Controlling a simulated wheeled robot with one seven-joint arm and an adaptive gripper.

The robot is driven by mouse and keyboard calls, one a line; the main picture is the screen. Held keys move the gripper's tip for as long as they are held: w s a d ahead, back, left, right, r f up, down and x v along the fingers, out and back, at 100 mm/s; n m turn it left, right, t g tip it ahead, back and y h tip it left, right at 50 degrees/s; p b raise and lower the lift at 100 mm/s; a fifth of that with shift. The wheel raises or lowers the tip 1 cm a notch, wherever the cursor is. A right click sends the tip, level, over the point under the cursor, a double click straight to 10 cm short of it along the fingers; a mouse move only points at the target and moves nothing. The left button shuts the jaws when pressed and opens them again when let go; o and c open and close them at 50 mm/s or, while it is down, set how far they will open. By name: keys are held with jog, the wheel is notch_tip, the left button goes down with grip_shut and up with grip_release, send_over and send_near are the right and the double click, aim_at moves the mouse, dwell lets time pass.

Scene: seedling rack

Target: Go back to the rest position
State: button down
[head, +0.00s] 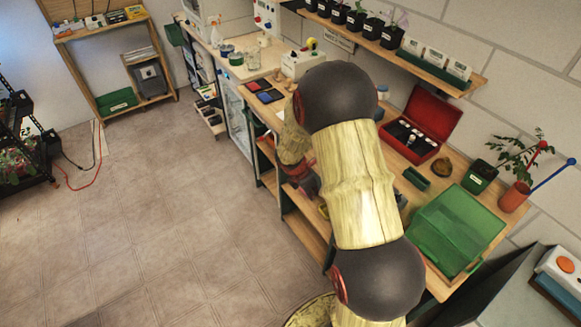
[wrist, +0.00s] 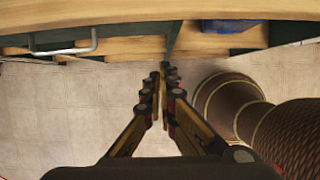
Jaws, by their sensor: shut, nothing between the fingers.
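My gripper (wrist: 165,70) shows in the wrist view with its two fingers brought together at the tips. Nothing is held between them. The fingers point toward the wooden edge of the workbench (wrist: 120,14), with tiled floor below and around them. In the head view my arm reaches up across the middle of the picture and bends down at the bench's front side. The gripper itself is mostly hidden there behind the arm links.
On the bench are an open red case (head: 447,107), a green tray (head: 463,222), a green pot (head: 479,177) and a small green box (head: 416,178). A shelf (head: 430,69) with potted seedlings hangs above. A metal handle (wrist: 62,50) projects at the bench front.

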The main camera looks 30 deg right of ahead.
jog(key=s+a+r+m+g+y, duration=0.15)
jog(key=s+a+r+m, duration=0.35)
jog(key=s+m, duration=0.5)
jog(key=s+a+r+m+t+y+b, duration=0.1)
jog(key=s+a+r+m+t, duration=0.2)
jog(key=a+r, duration=0.7)
jog(key=s+a+r+m+t+y+b, duration=0.2)
jog(key=s+a+r+m+t, duration=0.2)
jog(key=a+r, duration=0.6)
notch_tip(320, 180, up, 5)
jog(key=shift+s+a+m, duration=0.15)
jog(key=shift+s+m, duration=0.35)
jog(key=shift+s, duration=0.45)
